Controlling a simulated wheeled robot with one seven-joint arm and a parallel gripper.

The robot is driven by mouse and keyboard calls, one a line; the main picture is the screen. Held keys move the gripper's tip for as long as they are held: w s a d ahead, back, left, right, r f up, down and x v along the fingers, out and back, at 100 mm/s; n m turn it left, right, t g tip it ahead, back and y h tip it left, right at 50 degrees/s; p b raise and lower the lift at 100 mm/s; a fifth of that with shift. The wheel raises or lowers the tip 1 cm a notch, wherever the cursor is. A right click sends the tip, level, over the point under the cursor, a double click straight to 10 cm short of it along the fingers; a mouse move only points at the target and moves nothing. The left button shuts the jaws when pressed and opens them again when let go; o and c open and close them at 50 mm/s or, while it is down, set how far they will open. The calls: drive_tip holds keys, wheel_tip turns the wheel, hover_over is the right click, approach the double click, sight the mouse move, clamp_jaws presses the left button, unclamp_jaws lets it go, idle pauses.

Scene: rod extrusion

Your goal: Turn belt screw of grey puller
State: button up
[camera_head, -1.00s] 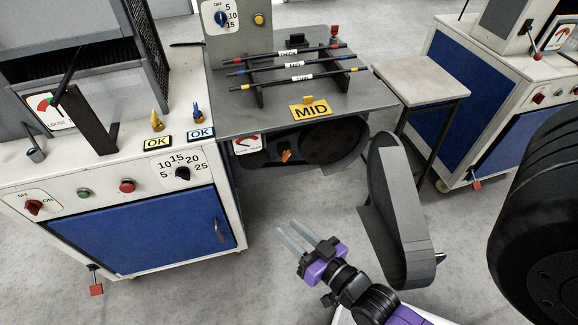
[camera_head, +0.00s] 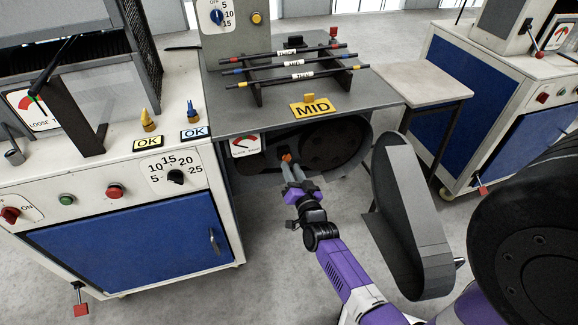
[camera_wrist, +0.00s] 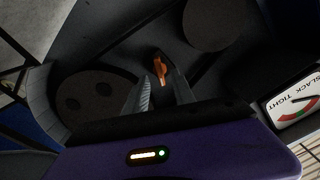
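The grey puller (camera_head: 235,118) stands at the centre in the head view, with its pulley housing under the top plate. The orange belt screw (camera_head: 286,157) sits on the dark face inside that housing. In the wrist view the screw (camera_wrist: 159,69) shows just beyond and between the fingertips. My gripper (camera_head: 291,166) points at the screw, its grey fingers apart; contact cannot be made out. A slack/tight gauge (camera_head: 245,145) is left of the screw, and it shows at the right of the wrist view (camera_wrist: 297,104).
A yellow MID sign (camera_head: 310,107) and several banded rods lie on the puller's top. The grey curved cover (camera_head: 408,215) stands open right of my arm. A white and blue cabinet (camera_head: 130,245) is at left, a small table (camera_head: 425,84) at right. Round pulleys (camera_wrist: 95,98) flank the screw.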

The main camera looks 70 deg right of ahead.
drive_tip(key=shift+x, duration=1.45)
drive_tip(key=shift+c, duration=0.4)
clamp_jaws()
drive_tip(key=shift+f+m+b, duration=0.1)
drive_tip(key=shift+m+b, duration=0.2)
drive_tip(key=shift+b, duration=0.15)
drive_tip(key=shift+m+b, duration=0.95)
drive_tip(key=shift+m, duration=1.55)
